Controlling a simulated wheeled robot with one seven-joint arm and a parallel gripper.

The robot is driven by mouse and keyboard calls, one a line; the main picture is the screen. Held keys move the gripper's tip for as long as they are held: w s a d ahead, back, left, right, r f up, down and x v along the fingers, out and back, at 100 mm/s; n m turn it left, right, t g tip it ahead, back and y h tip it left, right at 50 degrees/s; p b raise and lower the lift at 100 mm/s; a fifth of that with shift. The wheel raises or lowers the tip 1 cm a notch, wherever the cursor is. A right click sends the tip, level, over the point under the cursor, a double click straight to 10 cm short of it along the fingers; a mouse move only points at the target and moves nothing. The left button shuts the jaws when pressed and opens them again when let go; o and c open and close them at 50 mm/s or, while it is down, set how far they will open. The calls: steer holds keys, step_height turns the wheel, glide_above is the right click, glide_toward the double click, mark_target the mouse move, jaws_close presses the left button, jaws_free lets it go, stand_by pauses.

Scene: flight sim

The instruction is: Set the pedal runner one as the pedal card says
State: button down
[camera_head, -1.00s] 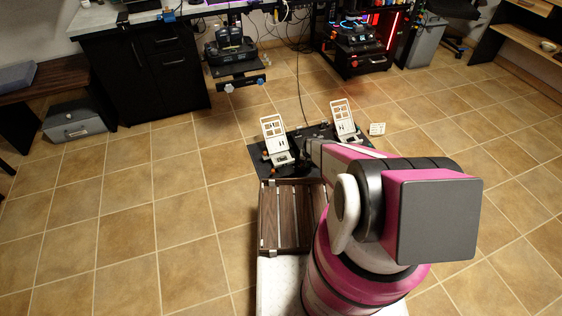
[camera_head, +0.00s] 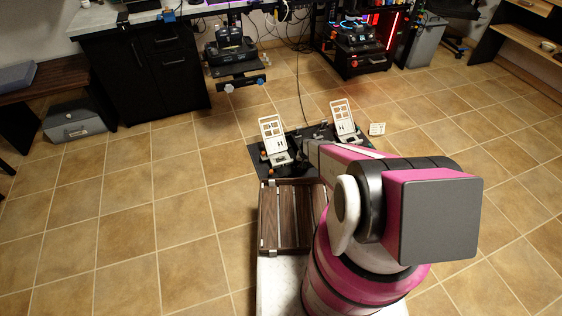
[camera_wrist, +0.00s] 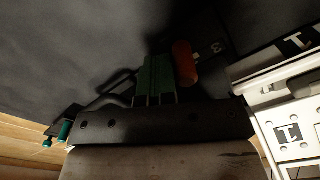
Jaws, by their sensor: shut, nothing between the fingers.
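Two white pedals stand on a black mat (camera_head: 322,131) on the floor: a left pedal (camera_head: 271,136) and a right pedal (camera_head: 344,119). A small white card (camera_head: 377,128) stands right of the mat; its print is too small to read. In the wrist view, my gripper (camera_wrist: 157,62) is shut and empty, its green fingers together over the dark mat. An orange knob (camera_wrist: 184,63) is just right of the fingertips, beside pale scale marks, one resembling a 3. I cannot tell whether they touch. In the head view my arm hides the gripper. A white pedal part (camera_wrist: 292,134) is at the right.
A brown slatted box (camera_head: 292,216) lies in front of the mat. A black cabinet (camera_head: 150,72) and a stand with dark controls (camera_head: 232,50) are at the back. Tiled floor (camera_head: 170,215) is clear to the left.

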steer(key=shift+s+a, duration=0.3)
steer(key=shift+a, duration=0.65)
steer(key=shift+r, duration=0.1)
step_height(320, 180, up, 9)
steer(key=d, duration=0.1)
steer(key=shift+w+d, duration=0.25)
stand_by(0.8)
